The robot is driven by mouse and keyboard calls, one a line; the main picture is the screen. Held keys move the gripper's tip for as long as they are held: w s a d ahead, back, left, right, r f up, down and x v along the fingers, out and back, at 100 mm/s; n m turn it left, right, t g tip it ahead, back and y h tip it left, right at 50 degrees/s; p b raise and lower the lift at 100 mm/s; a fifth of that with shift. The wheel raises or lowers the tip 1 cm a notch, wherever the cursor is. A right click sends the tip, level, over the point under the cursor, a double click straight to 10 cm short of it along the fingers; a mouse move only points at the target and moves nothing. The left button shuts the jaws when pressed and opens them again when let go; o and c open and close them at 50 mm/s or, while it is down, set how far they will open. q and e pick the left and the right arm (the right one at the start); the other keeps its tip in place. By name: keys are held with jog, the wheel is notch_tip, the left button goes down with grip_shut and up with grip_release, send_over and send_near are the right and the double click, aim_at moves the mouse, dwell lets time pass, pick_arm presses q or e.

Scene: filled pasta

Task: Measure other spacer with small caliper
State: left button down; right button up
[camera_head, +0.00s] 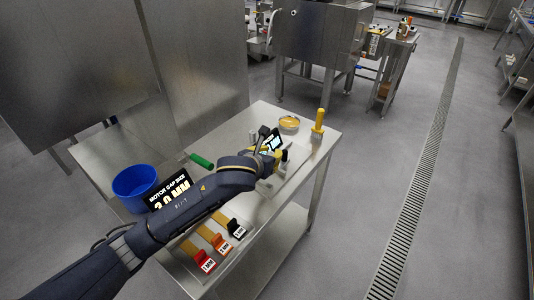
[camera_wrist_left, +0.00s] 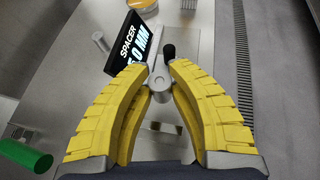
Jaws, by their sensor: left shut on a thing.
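My left gripper (camera_head: 275,160) is over the far part of the steel table, beside a small display (camera_head: 271,142). In the left wrist view its yellow fingers (camera_wrist_left: 158,72) are shut on a small grey part (camera_wrist_left: 160,88) with a rod-like top. I cannot tell whether this is the caliper or a spacer. A black knob (camera_wrist_left: 169,50) shows just beyond the fingertips. The display (camera_wrist_left: 132,45) reads SPACER and a value in MM, partly covered. Tools with black (camera_head: 236,229), orange (camera_head: 222,243) and red (camera_head: 205,262) labelled ends lie along the near edge. My right gripper is not in view.
A blue bowl (camera_head: 135,182) and a motor gap size display (camera_head: 168,192) stand at the left of the table (camera_head: 262,112). A green handle (camera_head: 201,161) lies mid-table. A yellow-topped round container (camera_head: 289,124) and a yellow-handled tool (camera_head: 318,122) are at the far end.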

pick_arm(q)
jog(key=shift+f, duration=3.05)
jog(key=shift+f, duration=0.6)
jog(key=c, duration=1.2)
grip_release()
